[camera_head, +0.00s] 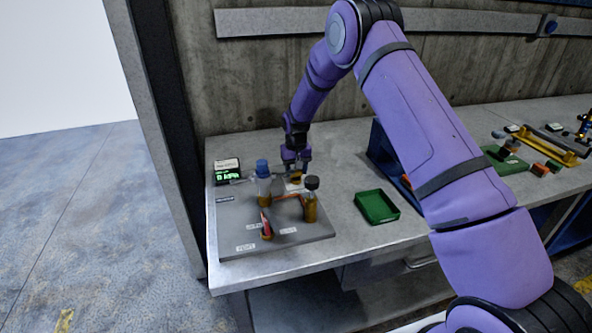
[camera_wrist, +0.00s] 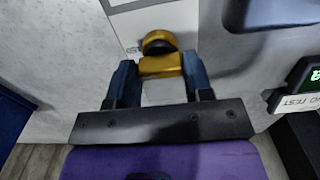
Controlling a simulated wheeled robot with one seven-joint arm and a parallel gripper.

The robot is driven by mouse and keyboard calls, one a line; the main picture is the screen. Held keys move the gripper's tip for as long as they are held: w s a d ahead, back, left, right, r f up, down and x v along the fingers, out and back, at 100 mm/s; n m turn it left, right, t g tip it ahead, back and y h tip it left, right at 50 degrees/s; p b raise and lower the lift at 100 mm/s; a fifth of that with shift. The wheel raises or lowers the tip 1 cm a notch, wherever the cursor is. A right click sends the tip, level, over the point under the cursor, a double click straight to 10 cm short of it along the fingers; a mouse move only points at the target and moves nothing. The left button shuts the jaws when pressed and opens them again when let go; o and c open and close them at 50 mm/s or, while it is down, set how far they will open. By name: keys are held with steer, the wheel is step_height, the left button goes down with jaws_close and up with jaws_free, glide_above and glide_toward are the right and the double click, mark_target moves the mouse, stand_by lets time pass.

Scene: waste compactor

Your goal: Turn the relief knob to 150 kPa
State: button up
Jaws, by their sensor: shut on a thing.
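A grey panel (camera_head: 300,238) with several fittings lies on the bench. My gripper (camera_head: 295,163) reaches down at the panel's far side, just right of a blue-capped fitting (camera_head: 263,168). In the wrist view my gripper (camera_wrist: 160,66) has its two fingers on either side of a yellow brass piece (camera_wrist: 160,64) with a dark rounded part, and it is shut on it. This piece seems to be the relief knob; no marking on it can be read. A small display (camera_head: 229,176) with green digits, apparently 0 kPa, stands at the left; its edge shows in the wrist view (camera_wrist: 316,75).
A black-capped brass fitting (camera_head: 311,190) and a red lever (camera_head: 266,224) stand on the panel near my gripper. A green tray (camera_head: 377,206) lies to the right, beside a dark blue bin (camera_head: 385,150). Bare bench lies between the panel and tray.

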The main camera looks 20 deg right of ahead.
stand_by(0.3)
steer(key=o, duration=0.9)
step_height(320, 180, up, 11)
steer(key=shift+f, duration=0.1)
